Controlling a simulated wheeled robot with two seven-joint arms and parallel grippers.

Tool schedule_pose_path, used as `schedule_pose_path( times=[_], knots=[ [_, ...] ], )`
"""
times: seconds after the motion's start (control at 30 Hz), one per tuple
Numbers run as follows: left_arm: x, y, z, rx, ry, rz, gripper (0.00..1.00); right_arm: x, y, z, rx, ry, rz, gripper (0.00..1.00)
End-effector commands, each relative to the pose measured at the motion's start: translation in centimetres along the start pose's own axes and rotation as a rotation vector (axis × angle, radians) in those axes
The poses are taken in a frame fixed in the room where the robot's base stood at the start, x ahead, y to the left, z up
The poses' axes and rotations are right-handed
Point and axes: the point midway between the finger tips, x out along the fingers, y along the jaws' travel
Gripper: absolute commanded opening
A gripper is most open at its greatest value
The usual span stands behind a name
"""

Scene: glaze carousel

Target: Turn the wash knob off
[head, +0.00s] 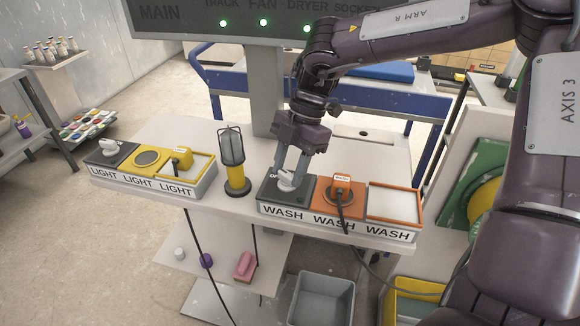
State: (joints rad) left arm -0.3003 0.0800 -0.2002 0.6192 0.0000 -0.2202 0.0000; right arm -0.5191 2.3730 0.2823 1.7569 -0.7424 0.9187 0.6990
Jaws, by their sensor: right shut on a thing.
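The wash knob (287,181) is a white rotary knob on the dark grey panel at the left end of the wash box (309,217). My right gripper (290,177) points down over this panel, shut on the wash knob, with a finger on either side of it. The fingers partly hide the knob and its lettering, so I cannot read its setting. A small green mark shows on the panel near the knob. My left gripper is not in view.
The light box (140,183) has a similar white knob (109,147). A yellow-and-grey lamp (234,165) stands between the boxes. An orange plug socket (340,188) with a cable sits right of the wash knob. A grey bin (322,298) stands below.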

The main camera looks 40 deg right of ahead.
Motion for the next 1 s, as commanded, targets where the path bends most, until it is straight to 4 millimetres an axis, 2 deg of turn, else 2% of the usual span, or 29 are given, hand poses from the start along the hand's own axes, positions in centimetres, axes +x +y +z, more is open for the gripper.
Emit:
schedule_pose_path(
  times=[0.27, 0.5, 0.73, 1.0],
  knots=[
    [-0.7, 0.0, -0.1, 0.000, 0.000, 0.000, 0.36, -0.2, 0.2, -0.1, -0.229, -0.002, -0.096, 0.17],
    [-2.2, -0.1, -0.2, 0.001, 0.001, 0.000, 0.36, -0.3, 0.3, -0.2, -0.377, 0.000, -0.157, 0.17],
    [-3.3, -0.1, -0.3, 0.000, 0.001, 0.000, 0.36, -0.2, 0.3, -0.2, -0.460, 0.000, -0.190, 0.17],
    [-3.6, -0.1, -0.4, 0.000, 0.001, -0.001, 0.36, -0.1, 0.4, -0.2, -0.493, 0.001, -0.202, 0.17]
  ],
)
